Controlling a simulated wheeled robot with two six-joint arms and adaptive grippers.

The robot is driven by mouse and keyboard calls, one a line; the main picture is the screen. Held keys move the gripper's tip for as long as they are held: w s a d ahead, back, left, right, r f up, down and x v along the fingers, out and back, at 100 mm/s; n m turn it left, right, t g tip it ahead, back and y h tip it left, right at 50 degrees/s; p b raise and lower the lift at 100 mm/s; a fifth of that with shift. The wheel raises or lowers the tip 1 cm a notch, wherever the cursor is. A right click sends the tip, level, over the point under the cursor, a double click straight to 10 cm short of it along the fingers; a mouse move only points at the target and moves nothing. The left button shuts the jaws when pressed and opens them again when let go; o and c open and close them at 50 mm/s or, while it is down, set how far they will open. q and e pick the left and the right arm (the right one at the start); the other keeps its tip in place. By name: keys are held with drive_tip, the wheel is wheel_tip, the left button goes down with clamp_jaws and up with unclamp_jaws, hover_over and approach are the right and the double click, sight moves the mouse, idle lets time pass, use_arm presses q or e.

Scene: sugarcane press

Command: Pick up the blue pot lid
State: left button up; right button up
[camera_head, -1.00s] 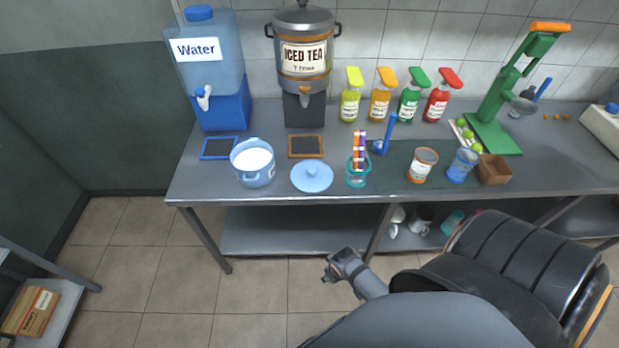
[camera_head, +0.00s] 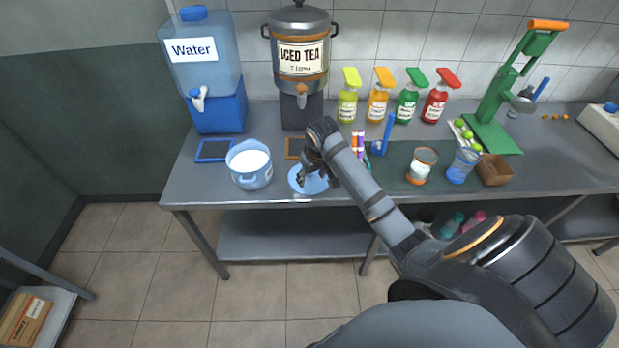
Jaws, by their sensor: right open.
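The light blue pot lid (camera_head: 309,187) lies flat on the grey counter near its front edge. My right gripper (camera_head: 314,178) is open and over the lid, hiding its knob and part of its top. I cannot tell whether the fingers touch the lid. The blue pot (camera_head: 250,165) with white contents stands open just left of the lid. My left gripper is not in view.
A brown-framed board (camera_head: 294,148) lies behind the lid, partly hidden by my arm. The iced tea dispenser (camera_head: 302,75) and water dispenser (camera_head: 208,75) stand behind. Cups, including an orange-rimmed glass (camera_head: 421,166), stand to the right. The counter front (camera_head: 215,192) is bare.

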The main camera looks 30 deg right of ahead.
drive_tip(key=w+d+r, duration=0.3)
drive_tip(key=w, duration=0.1)
drive_tip(key=shift+m, duration=0.4)
drive_tip(key=x, duration=0.4)
drive_tip(key=shift+f, duration=0.4)
drive_tip(key=x, duration=0.3)
drive_tip(key=p+x, duration=0.1)
drive_tip(key=x, duration=0.1)
drive_tip(key=shift+w+d+f, duration=0.15)
drive_tip(key=shift+w+d, duration=0.2)
drive_tip(key=shift+w, duration=0.05)
drive_tip(key=shift+s, duration=0.1)
drive_tip(key=shift+c, duration=1)
clamp_jaws()
